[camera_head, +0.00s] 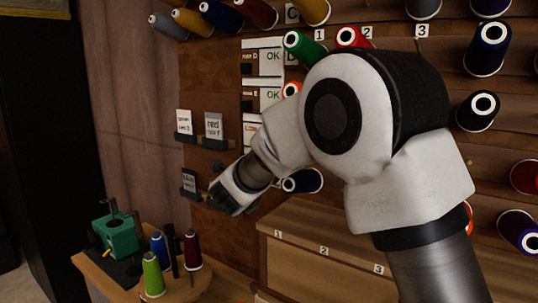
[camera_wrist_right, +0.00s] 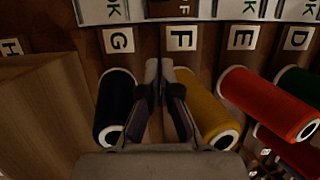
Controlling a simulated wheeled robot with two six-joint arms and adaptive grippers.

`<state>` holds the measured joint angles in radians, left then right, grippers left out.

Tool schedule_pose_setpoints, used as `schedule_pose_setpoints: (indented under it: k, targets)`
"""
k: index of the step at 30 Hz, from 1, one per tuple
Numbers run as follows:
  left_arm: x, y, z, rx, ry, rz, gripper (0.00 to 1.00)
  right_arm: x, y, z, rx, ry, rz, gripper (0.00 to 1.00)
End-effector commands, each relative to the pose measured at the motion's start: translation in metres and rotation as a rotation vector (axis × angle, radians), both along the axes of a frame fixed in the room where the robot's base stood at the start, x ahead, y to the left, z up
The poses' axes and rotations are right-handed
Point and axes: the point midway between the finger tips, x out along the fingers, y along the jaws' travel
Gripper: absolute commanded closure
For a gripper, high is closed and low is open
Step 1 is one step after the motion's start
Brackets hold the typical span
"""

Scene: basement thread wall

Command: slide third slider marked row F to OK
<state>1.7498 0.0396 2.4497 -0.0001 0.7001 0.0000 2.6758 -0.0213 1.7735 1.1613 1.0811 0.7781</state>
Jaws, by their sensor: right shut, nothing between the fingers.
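The row D sign (camera_head: 264,57) and row E sign (camera_head: 264,97) both show OK in the head view. The sign below them (camera_head: 251,128) shows red lettering and is partly hidden by my right arm. In the wrist view, the F tile (camera_wrist_right: 180,39) has a sign with a brown slider part (camera_wrist_right: 160,8) above it, cut by the frame edge. Signs above the G tile (camera_wrist_right: 118,40) and E tile (camera_wrist_right: 242,37) show green lettering. My right gripper (camera_wrist_right: 160,66) is shut and empty, its tips just below and left of the F tile; it also shows in the head view (camera_head: 226,200).
A dark spool (camera_wrist_right: 116,100) and a yellow spool (camera_wrist_right: 204,105) flank my right fingers; a red spool (camera_wrist_right: 268,102) is farther right. Small card holders (camera_head: 190,182) hang left of the gripper. A side table (camera_head: 190,285) with spools and a green device (camera_head: 116,235) stands below.

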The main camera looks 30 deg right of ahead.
Motion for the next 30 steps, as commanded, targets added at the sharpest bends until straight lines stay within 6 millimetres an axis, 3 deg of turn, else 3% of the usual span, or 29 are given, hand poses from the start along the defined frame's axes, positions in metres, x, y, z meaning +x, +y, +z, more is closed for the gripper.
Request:
schedule_pose_setpoints:
  k: [9, 17, 30]
  targets:
    - [0.0, 0.0, 0.033, 0.0, 0.0, 0.0, 0.6, 0.042, -0.058, 0.004, 0.003, 0.0, -0.002, 1.0]
    - [0.0, 0.0, 0.052, 0.0, 0.0, 0.0, 0.6, 0.076, -0.043, 0.003, -0.002, 0.001, 0.002, 1.0]
    - [0.0, 0.0, 0.051, 0.0, 0.0, 0.0, 0.6, 0.081, -0.04, 0.0, -0.001, -0.001, 0.001, 1.0]
